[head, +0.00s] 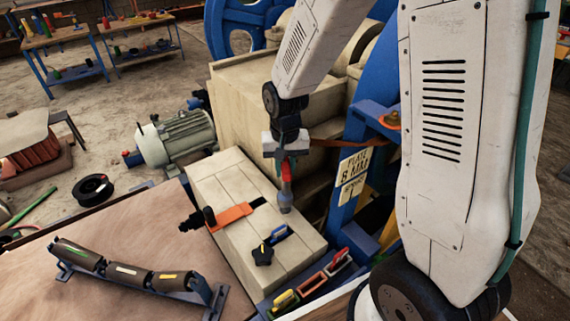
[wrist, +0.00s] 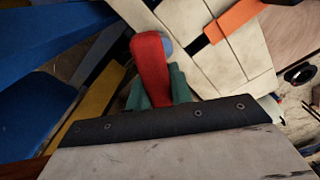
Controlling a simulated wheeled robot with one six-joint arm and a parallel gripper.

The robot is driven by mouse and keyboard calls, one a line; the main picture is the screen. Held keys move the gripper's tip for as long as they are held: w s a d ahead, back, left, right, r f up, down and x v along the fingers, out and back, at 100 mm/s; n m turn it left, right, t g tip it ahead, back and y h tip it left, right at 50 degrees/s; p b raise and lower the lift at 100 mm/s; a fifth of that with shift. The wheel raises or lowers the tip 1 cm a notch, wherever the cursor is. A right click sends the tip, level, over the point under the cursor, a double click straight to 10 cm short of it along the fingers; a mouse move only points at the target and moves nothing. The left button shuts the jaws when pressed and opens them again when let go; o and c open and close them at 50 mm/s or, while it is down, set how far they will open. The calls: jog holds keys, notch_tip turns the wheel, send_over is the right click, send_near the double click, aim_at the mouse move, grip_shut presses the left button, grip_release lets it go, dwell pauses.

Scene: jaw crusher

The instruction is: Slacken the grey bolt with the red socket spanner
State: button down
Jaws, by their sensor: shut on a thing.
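My gripper (head: 287,160) points down over the right part of the cream block (head: 222,178). It is shut on the red socket spanner (head: 286,176), which hangs upright with its grey socket end lowest, over or close to the block's top. I cannot tell whether the socket touches anything. In the wrist view the red handle (wrist: 150,68) stands between the green finger pads (wrist: 180,85), and a bit of blue-grey shows behind it. I cannot make out the grey bolt; the socket may cover it.
An orange plate (head: 232,216) and a black star knob (head: 262,255) sit on the block. A rack with coloured handles (head: 312,283) stands at its front right. The blue crusher frame (head: 346,190) rises close right. A roller frame (head: 140,277) lies on the board at left.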

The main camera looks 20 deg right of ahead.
jog(key=shift+f, duration=1.75)
dwell(0.3)
